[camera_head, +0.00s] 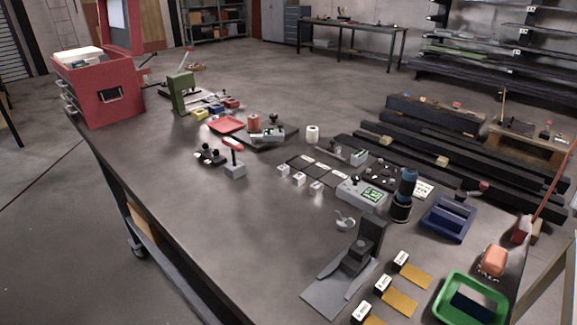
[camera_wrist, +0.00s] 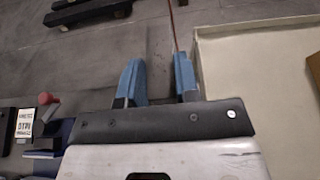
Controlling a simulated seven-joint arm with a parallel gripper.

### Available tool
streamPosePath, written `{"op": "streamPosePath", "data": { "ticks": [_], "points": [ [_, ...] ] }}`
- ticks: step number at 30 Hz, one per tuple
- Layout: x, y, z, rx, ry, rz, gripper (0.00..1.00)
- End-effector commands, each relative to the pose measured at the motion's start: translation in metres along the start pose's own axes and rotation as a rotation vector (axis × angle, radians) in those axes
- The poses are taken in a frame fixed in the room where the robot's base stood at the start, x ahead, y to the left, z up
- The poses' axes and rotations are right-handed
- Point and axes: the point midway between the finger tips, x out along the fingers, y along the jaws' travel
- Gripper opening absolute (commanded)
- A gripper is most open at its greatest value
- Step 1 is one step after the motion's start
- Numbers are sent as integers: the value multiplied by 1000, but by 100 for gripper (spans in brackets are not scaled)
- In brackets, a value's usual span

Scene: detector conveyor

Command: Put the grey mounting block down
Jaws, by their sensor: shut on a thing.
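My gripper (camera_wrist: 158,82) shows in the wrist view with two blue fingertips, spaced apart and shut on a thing. A plain grey surface (camera_wrist: 160,68) fills the gap between them. It blends with the grey floor behind, so the outline of the grey mounting block is hard to make out. I cannot make out my gripper in the head view. There, a dark grey block-like fixture (camera_head: 357,257) stands on a flat grey plate (camera_head: 325,292) near the front of the table. I cannot tell whether anything rests under the held thing.
The dark table (camera_head: 225,235) has free room at its front left. A green tray (camera_head: 444,311), a blue holder (camera_head: 449,217) and a blue-topped dark cylinder (camera_head: 404,194) crowd its right side. A cream surface (camera_wrist: 260,85) lies right of my fingers in the wrist view.

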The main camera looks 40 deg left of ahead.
Motion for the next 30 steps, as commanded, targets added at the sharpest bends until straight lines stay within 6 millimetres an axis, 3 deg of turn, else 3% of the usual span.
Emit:
{"op": "streamPosePath", "data": {
  "ticks": [8,20,30],
  "points": [
    [1,53,13,-19,-1,45,0],
    [-6,168,32,-58,0,139,0],
    [-22,269,44,-92,-1,222,0]
  ]
}}
